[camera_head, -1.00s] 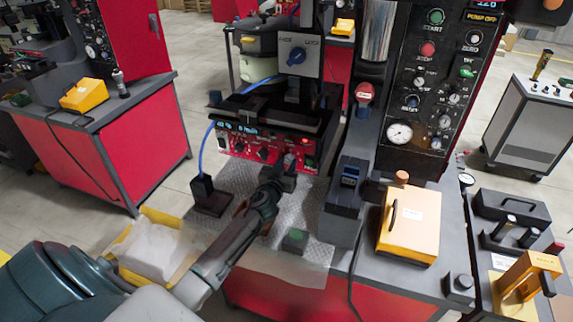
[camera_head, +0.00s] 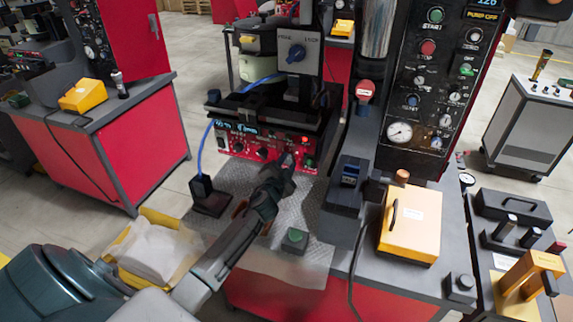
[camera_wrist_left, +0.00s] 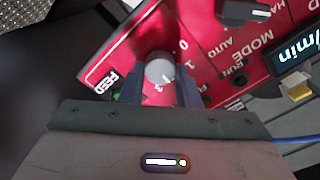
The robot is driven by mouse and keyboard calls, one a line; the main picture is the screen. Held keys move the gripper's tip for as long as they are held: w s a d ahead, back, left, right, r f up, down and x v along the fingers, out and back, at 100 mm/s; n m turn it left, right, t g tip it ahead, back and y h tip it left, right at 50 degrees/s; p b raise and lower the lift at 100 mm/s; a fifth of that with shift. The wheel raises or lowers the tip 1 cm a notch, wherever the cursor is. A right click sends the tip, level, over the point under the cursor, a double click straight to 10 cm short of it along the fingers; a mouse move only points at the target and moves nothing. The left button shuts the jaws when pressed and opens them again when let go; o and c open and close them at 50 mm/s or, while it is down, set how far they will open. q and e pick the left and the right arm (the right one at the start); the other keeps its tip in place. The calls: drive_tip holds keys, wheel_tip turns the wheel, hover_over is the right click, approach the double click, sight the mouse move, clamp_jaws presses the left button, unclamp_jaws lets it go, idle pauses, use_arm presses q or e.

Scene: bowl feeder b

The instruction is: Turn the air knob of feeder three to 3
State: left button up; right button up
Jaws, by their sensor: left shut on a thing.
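The feeder's red control panel (camera_head: 247,148), with a digital readout and several knobs, faces me below the black bowl unit in the head view. My left gripper (camera_head: 284,168) reaches its lower right part. In the left wrist view my left gripper (camera_wrist_left: 160,90) is shut on a round silver-capped knob (camera_wrist_left: 160,70), one finger on each side. My right gripper is not in view.
A MODE switch (camera_wrist_left: 240,12) and a blue readout (camera_wrist_left: 300,55) sit near the knob. A black box (camera_head: 210,196) with a blue hose stands left of my arm. A green-topped button box (camera_head: 294,239) stands on the bench. A yellow box (camera_head: 410,222) is to the right.

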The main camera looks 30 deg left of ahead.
use_arm(q)
drive_tip(key=m, duration=0.4)
drive_tip(key=shift+m, duration=0.3)
drive_tip(key=shift+f+m+p, duration=0.15)
drive_tip(key=shift+m+p, duration=0.35)
drive_tip(key=shift+m, duration=1.4)
drive_tip(key=o, duration=1)
drive_tip(key=shift+d, duration=0.1)
drive_tip(key=shift+s, duration=0.1)
drive_tip(key=shift+b+v, duration=1.25)
drive_tip(key=shift+v, duration=4.1)
